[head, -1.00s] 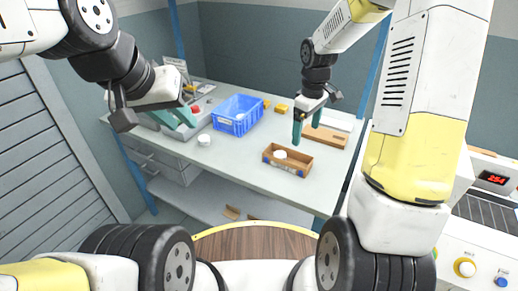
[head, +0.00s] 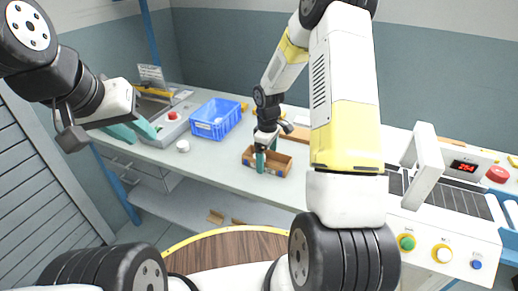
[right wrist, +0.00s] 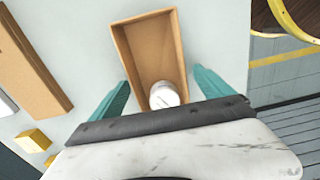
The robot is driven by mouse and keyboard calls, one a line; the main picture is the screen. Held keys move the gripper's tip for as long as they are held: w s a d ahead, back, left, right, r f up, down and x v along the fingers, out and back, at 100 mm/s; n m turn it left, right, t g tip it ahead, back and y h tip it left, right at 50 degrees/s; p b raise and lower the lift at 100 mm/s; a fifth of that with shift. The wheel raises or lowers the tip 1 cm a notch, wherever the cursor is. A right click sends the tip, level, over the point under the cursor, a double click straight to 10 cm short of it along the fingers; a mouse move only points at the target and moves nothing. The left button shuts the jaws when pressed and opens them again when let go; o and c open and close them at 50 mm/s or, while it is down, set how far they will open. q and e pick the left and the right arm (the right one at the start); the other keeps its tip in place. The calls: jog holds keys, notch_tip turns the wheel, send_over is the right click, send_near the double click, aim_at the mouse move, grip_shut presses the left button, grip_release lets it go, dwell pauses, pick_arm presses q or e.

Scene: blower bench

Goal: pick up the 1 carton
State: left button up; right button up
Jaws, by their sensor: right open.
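The carton (head: 283,167) is a small open brown box on the grey bench. It also shows in the right wrist view (right wrist: 148,48), with a white round lidded item (right wrist: 163,95) inside at its near end. My right gripper (head: 266,156) is down at the carton. In the right wrist view its teal fingers (right wrist: 161,80) are open, one on each side of the carton's near end. Whether they touch its walls I cannot tell. My left gripper (head: 143,135) is open and empty, at the left near the bench's front edge, away from the carton.
A blue crate (head: 216,130) stands left of the carton, with a white round item (head: 183,146) in front of it. A flat brown box (right wrist: 28,70) and yellow blocks (right wrist: 33,140) lie beside the carton. A machine with a red display (head: 465,166) stands at the right.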

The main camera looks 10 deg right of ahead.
jog(key=c, duration=1.5)
jog(key=shift+r, duration=0.15)
